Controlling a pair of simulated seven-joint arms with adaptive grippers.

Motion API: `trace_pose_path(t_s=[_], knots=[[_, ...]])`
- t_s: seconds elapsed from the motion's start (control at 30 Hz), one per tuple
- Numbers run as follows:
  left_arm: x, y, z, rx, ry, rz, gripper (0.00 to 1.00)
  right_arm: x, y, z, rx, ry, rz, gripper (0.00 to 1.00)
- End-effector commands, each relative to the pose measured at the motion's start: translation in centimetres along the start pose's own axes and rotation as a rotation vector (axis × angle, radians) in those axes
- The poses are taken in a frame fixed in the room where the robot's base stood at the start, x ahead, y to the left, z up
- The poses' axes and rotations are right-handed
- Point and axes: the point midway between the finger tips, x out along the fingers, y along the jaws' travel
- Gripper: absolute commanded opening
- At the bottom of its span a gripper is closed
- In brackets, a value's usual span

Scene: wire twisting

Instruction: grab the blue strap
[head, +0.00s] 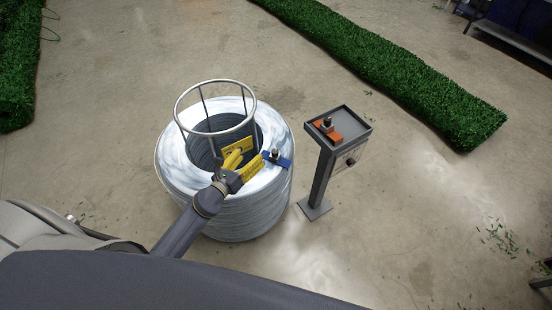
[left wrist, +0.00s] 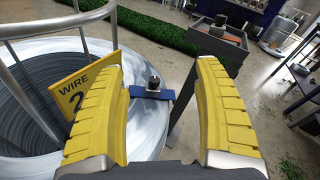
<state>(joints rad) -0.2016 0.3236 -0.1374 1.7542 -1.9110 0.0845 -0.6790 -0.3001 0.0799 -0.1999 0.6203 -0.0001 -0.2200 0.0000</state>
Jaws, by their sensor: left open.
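The blue strap (head: 279,160) lies on the upper right rim of the white wrapped wire coil (head: 180,165), with a small dark and metal piece on it. In the left wrist view the strap (left wrist: 161,94) shows beyond and between the yellow fingers. My left gripper (head: 257,165) is open, with its yellow fingers just left of the strap in the head view. Nothing is held between the fingers. My right gripper is not in view.
A metal ring frame (head: 216,83) rises from the coil, and a yellow WIRE sign (left wrist: 80,90) stands beside the left finger. A grey pedestal tray (head: 364,124) with an orange strap (head: 322,131) stands to the right. Green hedge rolls (head: 390,70) lie behind.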

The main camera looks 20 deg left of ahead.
Motion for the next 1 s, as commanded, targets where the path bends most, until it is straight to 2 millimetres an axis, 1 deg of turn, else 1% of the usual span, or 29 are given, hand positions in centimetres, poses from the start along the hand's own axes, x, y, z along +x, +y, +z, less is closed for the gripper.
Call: trace_pose_path(t_s=[0.03, 0.1, 0.2, 0.3, 0.43, 0.57, 0.8, 1.0], knots=[[0.5, 0.5, -1.3, 0.066, 0.052, -0.015, 0.69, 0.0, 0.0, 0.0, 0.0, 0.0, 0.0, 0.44], [0.8, 1.1, -3.1, 0.15, 0.122, -0.034, 0.69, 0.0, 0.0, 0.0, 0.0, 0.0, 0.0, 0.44], [1.0, 2.1, -5.1, 0.243, 0.204, -0.052, 0.69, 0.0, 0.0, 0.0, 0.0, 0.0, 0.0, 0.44], [1.1, 2.9, -6.4, 0.3, 0.259, -0.063, 0.69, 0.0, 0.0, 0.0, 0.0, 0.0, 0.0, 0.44], [1.4, 3.3, -7.3, 0.336, 0.294, -0.069, 0.69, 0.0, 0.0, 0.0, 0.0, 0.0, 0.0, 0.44], [2.8, 3.5, -7.9, 0.343, 0.301, -0.07, 0.69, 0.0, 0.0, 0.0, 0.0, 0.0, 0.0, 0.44], [7.0, 3.3, -9.2, 0.341, 0.3, -0.07, 0.69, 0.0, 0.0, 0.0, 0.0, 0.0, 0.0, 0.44], [10.1, 3.2, -10.1, 0.341, 0.3, -0.071, 0.69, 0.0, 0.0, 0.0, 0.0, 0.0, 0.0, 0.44]])
